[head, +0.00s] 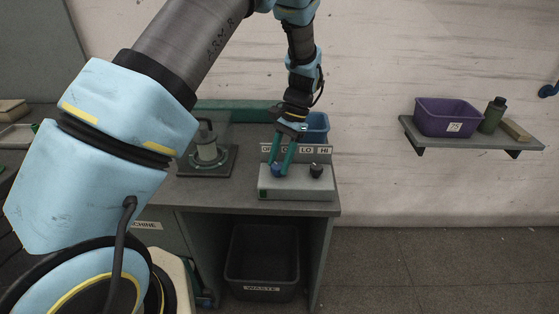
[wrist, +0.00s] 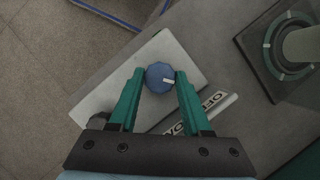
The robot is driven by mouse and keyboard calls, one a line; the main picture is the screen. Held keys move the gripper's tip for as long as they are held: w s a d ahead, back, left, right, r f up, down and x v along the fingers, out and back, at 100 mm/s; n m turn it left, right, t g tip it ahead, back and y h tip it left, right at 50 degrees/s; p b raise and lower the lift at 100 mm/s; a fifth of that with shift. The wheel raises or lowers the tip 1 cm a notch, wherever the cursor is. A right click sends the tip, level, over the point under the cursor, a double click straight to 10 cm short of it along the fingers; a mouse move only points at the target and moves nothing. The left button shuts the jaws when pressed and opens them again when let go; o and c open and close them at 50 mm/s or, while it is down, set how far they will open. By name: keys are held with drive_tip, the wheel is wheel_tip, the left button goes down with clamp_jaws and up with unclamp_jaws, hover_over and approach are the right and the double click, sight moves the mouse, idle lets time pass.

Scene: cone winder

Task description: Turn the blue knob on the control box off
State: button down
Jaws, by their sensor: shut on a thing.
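The control box (head: 297,187) is a pale box on the grey bench, with a label strip behind it reading LO and HI at its right part. The blue knob (head: 277,170) is on its left side. In the wrist view the blue knob (wrist: 160,77) has a white pointer mark facing right. My gripper (head: 281,167) reaches down from above, its green fingers on either side of the knob. The wrist view shows my gripper (wrist: 158,80) shut on the blue knob. A dark knob (head: 316,170) sits on the right of the box, clear of the fingers.
A grey post on a dark base (head: 206,156) stands left of the box. A blue bin (head: 317,127) is behind the box. A waste bin (head: 262,262) sits under the bench. A wall shelf (head: 470,140) at right holds a purple bin (head: 447,117) and a green bottle (head: 492,115).

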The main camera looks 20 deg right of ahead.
drive_tip(key=shift+c, duration=1.8)
unclamp_jaws()
drive_tip(key=b+v, duration=0.3)
drive_tip(key=v, duration=0.8)
drive_tip(key=shift+f, duration=0.1)
drive_tip(key=w+a+r+n+h, duration=0.2)
drive_tip(key=a+n, duration=0.5)
drive_tip(key=a, duration=1.4)
drive_tip(key=s+a+f+n+t+h, duration=0.1)
drive_tip(key=s+a+n, duration=0.1)
drive_tip(key=s+a, duration=0.2)
drive_tip(key=s+a+f+n+t+h, duration=0.1)
drive_tip(key=s+a+n+t, duration=0.1)
drive_tip(key=a, duration=0.7)
drive_tip(key=shift+s+a+n, duration=0.4)
drive_tip(key=shift+s+n, duration=0.4)
drive_tip(key=shift+s, duration=0.15)
